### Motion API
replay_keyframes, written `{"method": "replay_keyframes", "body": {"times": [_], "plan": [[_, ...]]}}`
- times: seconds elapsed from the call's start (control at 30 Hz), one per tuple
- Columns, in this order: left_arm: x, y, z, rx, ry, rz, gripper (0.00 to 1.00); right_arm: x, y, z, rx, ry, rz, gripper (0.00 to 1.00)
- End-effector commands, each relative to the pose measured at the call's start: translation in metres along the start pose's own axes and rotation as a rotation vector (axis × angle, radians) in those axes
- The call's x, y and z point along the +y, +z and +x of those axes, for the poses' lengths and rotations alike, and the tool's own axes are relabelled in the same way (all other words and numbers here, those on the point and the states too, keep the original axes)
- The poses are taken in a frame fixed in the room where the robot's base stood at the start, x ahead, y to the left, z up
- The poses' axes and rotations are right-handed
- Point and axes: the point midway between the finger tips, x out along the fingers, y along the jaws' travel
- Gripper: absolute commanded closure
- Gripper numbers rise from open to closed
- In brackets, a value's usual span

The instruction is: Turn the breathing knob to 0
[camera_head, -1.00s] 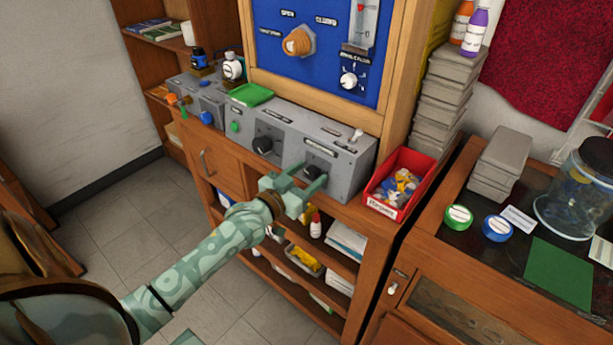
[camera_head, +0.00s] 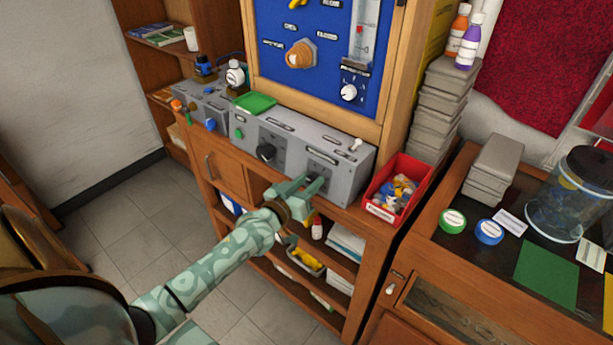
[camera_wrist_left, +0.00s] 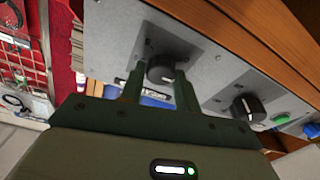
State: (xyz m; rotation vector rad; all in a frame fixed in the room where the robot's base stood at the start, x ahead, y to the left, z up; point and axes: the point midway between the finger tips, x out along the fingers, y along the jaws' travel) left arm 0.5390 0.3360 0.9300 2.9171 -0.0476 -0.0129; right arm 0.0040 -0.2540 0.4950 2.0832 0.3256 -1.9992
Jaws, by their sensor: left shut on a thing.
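My left gripper (camera_head: 311,184) is at the right-hand black knob on the front of the grey control box (camera_head: 345,175). In the left wrist view its fingers (camera_wrist_left: 160,82) stand on either side of this knob (camera_wrist_left: 161,70) and are shut on it. In the head view the fingers mostly hide the knob. A second black knob (camera_head: 266,152) sits to the left on the same box and also shows in the wrist view (camera_wrist_left: 248,107). The labels are too small to read, so the knob's setting cannot be told. My right gripper is not in view.
A blue panel (camera_head: 320,60) with an orange knob (camera_head: 300,54) and a small dial (camera_head: 348,93) rises behind the box. Open shelves are below.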

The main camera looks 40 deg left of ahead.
Motion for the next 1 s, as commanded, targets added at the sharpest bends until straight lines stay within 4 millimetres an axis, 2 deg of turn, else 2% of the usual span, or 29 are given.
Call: {"method": "replay_keyframes", "body": {"times": [0.03,0.1,0.4,0.7,1.0], "plan": [[0.002,-0.007,0.000,0.002,-0.009,-0.040,0.91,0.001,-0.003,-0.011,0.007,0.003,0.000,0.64],[0.002,-0.007,0.000,0.003,-0.022,-0.105,0.91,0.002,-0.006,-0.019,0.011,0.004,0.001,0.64],[0.001,-0.005,0.000,0.002,-0.072,-0.354,0.91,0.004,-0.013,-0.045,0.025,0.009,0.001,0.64],[0.000,-0.003,0.000,0.002,-0.105,-0.516,0.91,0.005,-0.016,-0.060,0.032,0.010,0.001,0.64],[0.000,-0.001,0.000,0.002,-0.118,-0.580,0.91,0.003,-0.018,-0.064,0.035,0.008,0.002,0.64]]}}
